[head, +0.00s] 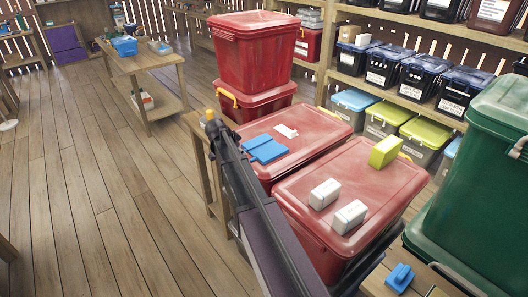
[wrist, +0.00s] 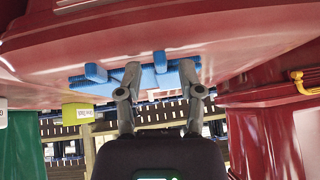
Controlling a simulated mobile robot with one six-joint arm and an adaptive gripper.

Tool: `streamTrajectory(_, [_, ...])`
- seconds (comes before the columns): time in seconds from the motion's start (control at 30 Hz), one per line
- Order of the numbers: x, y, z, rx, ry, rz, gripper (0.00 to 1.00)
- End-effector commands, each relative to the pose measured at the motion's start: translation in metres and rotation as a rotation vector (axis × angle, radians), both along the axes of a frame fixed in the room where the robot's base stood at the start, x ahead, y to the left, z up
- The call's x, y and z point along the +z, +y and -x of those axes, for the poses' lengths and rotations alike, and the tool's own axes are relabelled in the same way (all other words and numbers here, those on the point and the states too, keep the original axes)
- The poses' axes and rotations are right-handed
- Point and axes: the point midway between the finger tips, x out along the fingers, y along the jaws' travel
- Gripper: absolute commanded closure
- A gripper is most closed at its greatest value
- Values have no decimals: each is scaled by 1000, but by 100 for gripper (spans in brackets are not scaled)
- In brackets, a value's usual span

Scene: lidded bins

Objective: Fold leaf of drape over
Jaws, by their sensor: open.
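A blue piece that looks like the drape (head: 268,152) lies on the lid of the middle red bin. It shows as two flat slabs side by side, one slightly higher. In the wrist view the blue piece (wrist: 82,86) spreads across the lid near my fingertips, with raised blue parts. My gripper (wrist: 160,72) is open, its two grey fingers apart; a raised blue part shows between them. I cannot tell whether the fingers touch it. In the head view my dark arm runs along the bins' left side and the fingers are not clear.
A white piece (head: 286,130) lies on the same red lid (head: 318,134). The front red bin carries two white blocks (head: 325,193) and a yellow-green block (head: 384,151). Stacked red bins (head: 252,60) stand behind; a green bin (head: 497,165) stands right. The left floor is clear.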

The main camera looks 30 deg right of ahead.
Motion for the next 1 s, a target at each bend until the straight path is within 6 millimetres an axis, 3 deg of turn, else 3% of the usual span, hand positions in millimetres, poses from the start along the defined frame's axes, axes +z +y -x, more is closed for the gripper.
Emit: streamTrajectory(1.0, [-8,0,0,0,0,0,51])
